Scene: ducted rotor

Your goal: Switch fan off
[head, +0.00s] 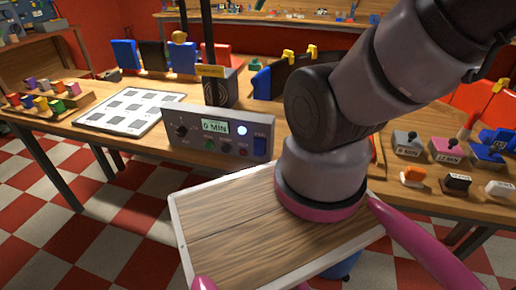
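A grey control box (218,132) stands at the front edge of the wooden bench in the head view. Its display (214,125) reads "0 MIN". It has a dark knob (181,131) at left, a green button (209,144), other small controls, and a lit bluish-white lamp (242,130). A blue switch (260,137) is at its right end; its position is too small to tell. Behind the box stands a dark unit (219,92) with a ring pattern and a yellow label; I cannot tell if it is the fan.
A white sheet with grey squares (129,109) lies left of the box. Colored blocks (42,102) sit in a rack further left. Labelled switches (447,147) stand on the bench at right. Checkered floor (70,225) is open at lower left. My arm hides part of the bench.

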